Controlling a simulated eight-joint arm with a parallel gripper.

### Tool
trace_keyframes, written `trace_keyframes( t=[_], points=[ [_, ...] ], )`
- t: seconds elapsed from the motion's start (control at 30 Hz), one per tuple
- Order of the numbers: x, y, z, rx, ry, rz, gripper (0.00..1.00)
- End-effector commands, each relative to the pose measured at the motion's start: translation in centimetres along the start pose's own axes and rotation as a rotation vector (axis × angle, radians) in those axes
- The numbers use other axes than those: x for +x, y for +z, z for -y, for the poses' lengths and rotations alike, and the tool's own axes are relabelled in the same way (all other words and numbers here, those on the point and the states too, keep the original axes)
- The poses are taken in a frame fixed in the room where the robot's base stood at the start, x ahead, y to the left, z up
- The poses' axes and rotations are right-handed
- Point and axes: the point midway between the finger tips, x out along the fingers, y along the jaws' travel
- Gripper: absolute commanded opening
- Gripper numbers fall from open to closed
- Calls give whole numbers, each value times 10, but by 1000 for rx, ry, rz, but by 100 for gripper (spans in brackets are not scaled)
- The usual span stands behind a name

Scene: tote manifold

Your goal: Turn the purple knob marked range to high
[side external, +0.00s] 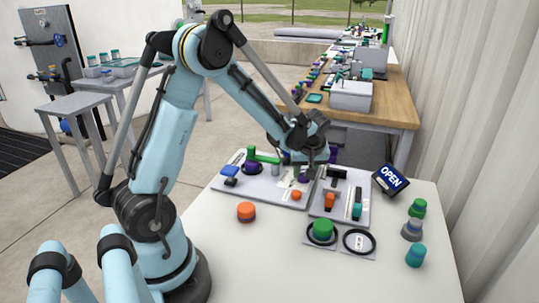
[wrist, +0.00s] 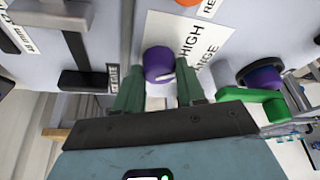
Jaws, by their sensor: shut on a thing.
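The purple knob (wrist: 158,64) stands on a light grey panel beside a white label reading HIGH and RANGE (wrist: 196,40). A short white pointer line shows on its near edge, slanting toward the right of the wrist view. My gripper (wrist: 158,88) has its two green fingers on either side of the knob and is shut on it.
A green handle (wrist: 252,95) and a larger purple knob with a black collar (wrist: 262,76) stand to the right. A black T-handle (wrist: 84,78) is on the left.

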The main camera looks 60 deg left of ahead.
Motion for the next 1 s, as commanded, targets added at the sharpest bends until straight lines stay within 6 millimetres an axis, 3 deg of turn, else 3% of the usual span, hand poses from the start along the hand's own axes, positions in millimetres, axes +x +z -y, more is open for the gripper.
trace_keyframes(
  t=[0.57,0.6,0.73,1.0],
  points=[
    [0,0,0,-31,-11,0,9],
    [0,0,0,-31,-11,0,44],
    [0,0,0,-30,-11,0,64],
    [0,0,0,-29,-11,0,64]
  ],
)
